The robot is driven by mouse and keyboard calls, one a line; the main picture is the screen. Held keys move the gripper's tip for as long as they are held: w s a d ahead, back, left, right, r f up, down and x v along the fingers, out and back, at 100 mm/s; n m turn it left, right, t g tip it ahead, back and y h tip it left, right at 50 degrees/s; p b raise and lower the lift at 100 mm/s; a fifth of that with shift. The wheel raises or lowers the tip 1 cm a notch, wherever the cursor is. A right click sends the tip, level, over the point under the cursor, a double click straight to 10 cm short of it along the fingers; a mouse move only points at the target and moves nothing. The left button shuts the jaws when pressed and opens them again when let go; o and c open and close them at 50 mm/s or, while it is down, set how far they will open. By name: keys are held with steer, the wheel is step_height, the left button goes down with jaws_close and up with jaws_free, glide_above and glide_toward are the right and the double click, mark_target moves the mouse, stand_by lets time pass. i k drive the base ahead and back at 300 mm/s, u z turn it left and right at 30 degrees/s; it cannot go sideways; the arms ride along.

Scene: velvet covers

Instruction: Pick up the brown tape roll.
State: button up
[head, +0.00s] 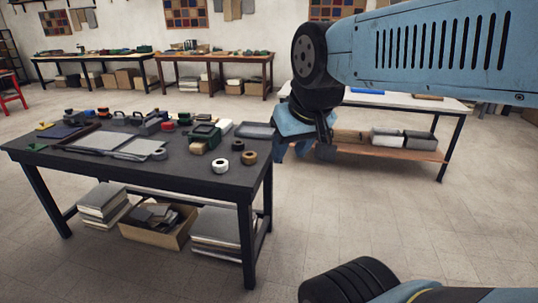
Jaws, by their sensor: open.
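The brown tape roll (249,158) lies on the dark table (190,177) near its right end. A white tape roll (221,166) lies to its left and a little nearer. A dark roll (238,145) is just behind. My gripper (290,150) hangs below the blue arm, to the right of the brown roll in the picture. It is apart from the roll and seems to hold nothing. Its fingers are small and partly hidden by the wrist.
Trays, a green box (205,133) and several small items crowd the tabletop. A white-topped bench (400,101) stands behind at right. The floor (330,220) to the right of the dark table is clear.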

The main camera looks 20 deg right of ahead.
mark_target(250, 157)
steer(key=z, duration=0.55)
steer(key=i, duration=1.05)
